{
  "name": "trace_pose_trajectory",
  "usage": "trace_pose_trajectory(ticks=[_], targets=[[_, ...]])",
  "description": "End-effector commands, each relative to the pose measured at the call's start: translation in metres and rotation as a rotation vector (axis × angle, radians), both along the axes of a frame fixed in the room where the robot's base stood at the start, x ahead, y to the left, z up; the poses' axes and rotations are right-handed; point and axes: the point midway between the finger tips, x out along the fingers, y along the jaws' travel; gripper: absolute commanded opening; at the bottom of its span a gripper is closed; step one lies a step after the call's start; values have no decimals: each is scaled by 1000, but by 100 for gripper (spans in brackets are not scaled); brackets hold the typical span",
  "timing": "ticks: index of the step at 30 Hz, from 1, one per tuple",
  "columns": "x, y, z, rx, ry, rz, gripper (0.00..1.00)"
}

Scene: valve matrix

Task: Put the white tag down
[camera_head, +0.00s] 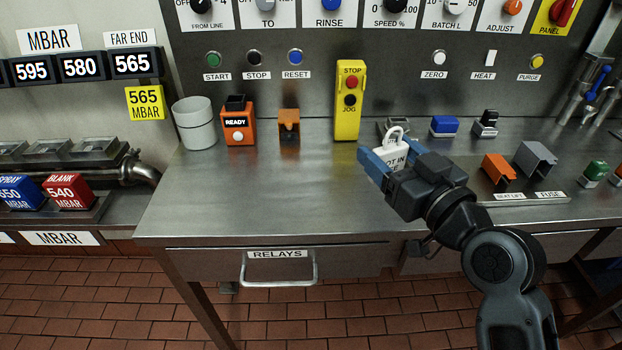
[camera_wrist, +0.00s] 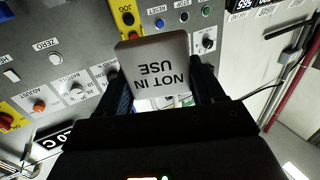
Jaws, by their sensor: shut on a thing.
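The white tag (camera_head: 393,154) has a loop at its top and black lettering. In the wrist view the tag (camera_wrist: 156,72) reads "NOT IN USE", upside down. My gripper (camera_head: 388,160) is shut on the tag, with one blue finger on each side of it. It holds the tag over the right part of the steel worktop (camera_head: 280,205). I cannot tell how high the tag is above the top. The gripper covers the tag's lower part in the head view.
A yellow stop/jog box (camera_head: 348,118), an orange holder (camera_head: 289,124), an orange "READY" box (camera_head: 238,125) and a white canister (camera_head: 194,124) stand along the back. Orange (camera_head: 498,170) and grey (camera_head: 535,158) brackets and small coloured blocks are at right. The worktop's left and front middle is clear.

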Motion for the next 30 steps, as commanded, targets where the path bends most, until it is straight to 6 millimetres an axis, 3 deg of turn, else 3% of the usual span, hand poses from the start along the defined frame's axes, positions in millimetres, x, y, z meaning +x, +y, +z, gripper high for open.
trace_pose_trajectory(ticks=[6, 12, 17, 25, 30], targets=[[17, 46, -26, -1, 2, 5, 39], [30, 75, -46, 0, 2, 2, 39], [33, 83, -54, 0, 1, 1, 39], [33, 84, -90, 1, 1, 0, 39], [33, 83, -94, -1, -1, -1, 39]])
